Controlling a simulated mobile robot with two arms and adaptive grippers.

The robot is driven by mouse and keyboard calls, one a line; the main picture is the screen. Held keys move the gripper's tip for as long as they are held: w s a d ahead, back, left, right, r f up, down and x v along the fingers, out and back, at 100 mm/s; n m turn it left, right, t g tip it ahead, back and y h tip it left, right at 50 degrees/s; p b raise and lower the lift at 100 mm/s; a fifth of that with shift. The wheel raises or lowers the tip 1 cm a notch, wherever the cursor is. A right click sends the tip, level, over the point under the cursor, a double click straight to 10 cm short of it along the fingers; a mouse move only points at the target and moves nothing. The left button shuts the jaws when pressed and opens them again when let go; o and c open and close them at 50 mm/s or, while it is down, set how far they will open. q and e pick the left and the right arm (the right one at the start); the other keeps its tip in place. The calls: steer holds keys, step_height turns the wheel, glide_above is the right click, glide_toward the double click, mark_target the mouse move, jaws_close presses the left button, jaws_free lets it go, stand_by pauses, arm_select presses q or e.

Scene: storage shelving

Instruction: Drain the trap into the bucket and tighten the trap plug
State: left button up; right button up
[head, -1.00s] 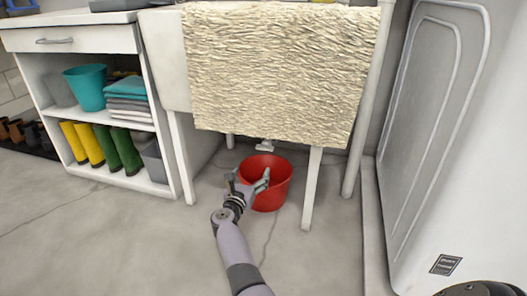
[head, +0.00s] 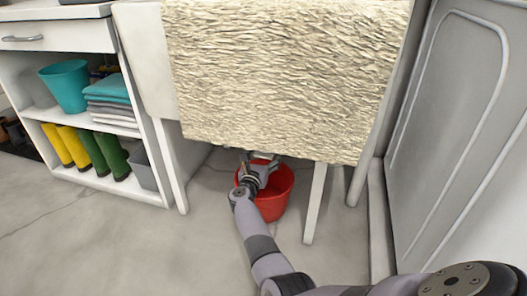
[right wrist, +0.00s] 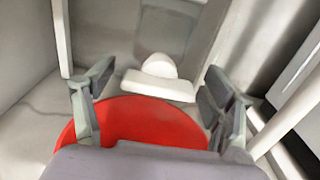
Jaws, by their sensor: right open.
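The red bucket (head: 273,207) stands on the floor under the sink, and its red interior shows in the right wrist view (right wrist: 145,122). My right gripper (head: 262,161) is over the bucket, just below the lower edge of the sink front. Its two fingers (right wrist: 156,92) are spread apart with nothing between them. Beyond the fingertips is a white fitting with a rounded knob (right wrist: 159,66) and a flat bar, likely the trap and its plug. In the head view the fitting is mostly hidden. My left gripper is out of view.
A white leg (head: 315,205) stands right of the bucket. A white shelf unit (head: 150,193) with boots is at left, a large white appliance (head: 460,150) at right.

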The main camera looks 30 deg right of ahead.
steer(key=c, duration=1.2)
steer(key=shift+o, duration=0.2)
